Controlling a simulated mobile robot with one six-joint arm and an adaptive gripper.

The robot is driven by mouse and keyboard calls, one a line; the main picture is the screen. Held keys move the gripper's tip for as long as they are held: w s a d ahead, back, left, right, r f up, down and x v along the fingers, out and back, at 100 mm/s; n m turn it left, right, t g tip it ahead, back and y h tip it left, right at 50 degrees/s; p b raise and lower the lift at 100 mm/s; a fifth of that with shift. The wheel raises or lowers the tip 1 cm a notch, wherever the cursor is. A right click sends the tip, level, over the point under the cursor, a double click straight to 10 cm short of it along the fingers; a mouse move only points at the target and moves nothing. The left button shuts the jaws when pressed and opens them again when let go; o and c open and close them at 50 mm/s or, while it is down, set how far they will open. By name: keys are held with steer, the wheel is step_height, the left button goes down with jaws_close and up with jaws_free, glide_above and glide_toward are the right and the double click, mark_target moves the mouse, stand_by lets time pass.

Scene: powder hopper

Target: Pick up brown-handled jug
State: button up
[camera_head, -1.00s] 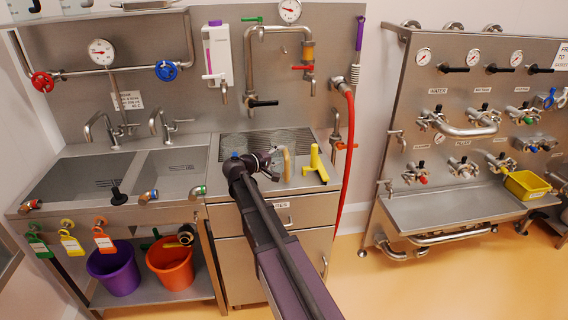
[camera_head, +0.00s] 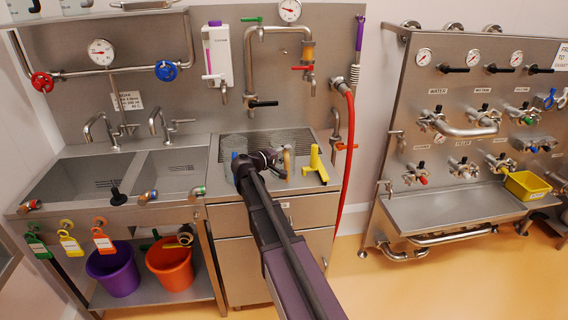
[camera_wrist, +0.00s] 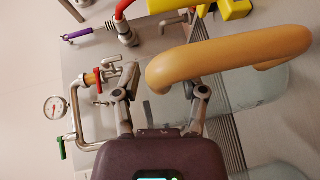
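The brown-handled jug has a clear body and a thick tan-brown handle (camera_head: 287,160). It stands on the steel worktop, just right of my gripper (camera_head: 272,160) in the head view. In the wrist view its handle (camera_wrist: 235,57) fills the upper right, with the clear body (camera_wrist: 255,88) behind it. My gripper (camera_wrist: 162,85) is open, with its two fingers spread apart. The handle's near end lies between and beyond the fingers, and the handle covers part of the right finger. I cannot tell whether they touch.
Another clear jug is partly hidden by my arm on the left. Taps and pipes (camera_head: 262,103) rise behind, and a red hose (camera_head: 348,150) hangs at right. Sinks (camera_head: 170,170) lie left.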

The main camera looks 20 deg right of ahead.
jaws_close()
steer(key=shift+r, duration=0.15)
step_height(320, 180, up, 3)
steer(key=p, duration=0.3)
steer(key=s+a+r+p, duration=0.1)
steer(key=s+a, duration=0.3)
steer(key=s, duration=0.3)
steer(key=s+a+p, duration=0.1)
steer(key=s+a, duration=0.2)
steer(key=s, duration=0.4)
steer(key=shift+a+r, duration=0.35)
